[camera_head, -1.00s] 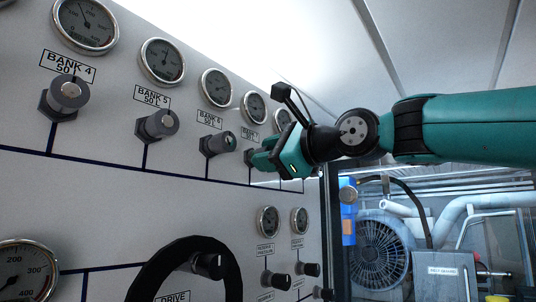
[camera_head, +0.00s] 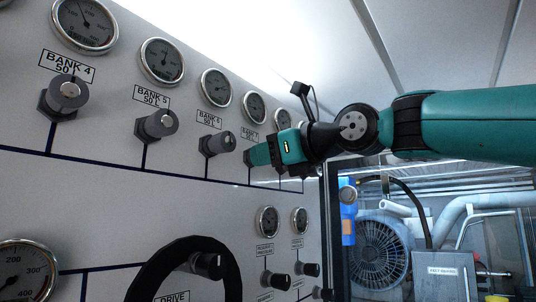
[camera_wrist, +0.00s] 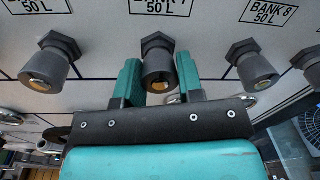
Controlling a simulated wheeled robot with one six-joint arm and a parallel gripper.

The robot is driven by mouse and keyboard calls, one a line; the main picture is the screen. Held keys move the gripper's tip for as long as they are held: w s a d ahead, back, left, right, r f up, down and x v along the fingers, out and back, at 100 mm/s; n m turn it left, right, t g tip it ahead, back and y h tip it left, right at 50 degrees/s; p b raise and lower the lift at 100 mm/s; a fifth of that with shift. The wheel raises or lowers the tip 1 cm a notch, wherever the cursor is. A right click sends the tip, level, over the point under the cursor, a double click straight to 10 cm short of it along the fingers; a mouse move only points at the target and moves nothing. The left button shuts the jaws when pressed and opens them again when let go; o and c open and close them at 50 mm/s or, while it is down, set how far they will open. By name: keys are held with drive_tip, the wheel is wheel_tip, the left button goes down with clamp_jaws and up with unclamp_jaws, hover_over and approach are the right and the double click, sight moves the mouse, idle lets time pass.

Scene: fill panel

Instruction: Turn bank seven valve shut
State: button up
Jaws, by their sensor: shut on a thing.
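The bank seven valve (camera_wrist: 158,66) is a dark grey knob with a hex base and a brass-coloured centre, under a label (camera_wrist: 162,5) partly cut off at the top of the wrist view. My gripper (camera_wrist: 158,78) has its two teal fingers on either side of this knob, shut on it. In the head view my gripper (camera_head: 262,154) reaches the panel from the right at the bank 7 label (camera_head: 250,134), and it hides most of the knob there.
The bank 6 valve (camera_head: 219,143) stands close left of my gripper. The bank 8 valve (camera_wrist: 254,68) is to its right in the wrist view. Gauges (camera_head: 254,106) run above the row. A large black handwheel (camera_head: 150,270) stands out lower on the panel (camera_head: 130,205).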

drive_tip(key=shift+f, duration=0.15)
idle(0.3)
drive_tip(key=o, duration=0.9)
drive_tip(key=v, duration=1.2)
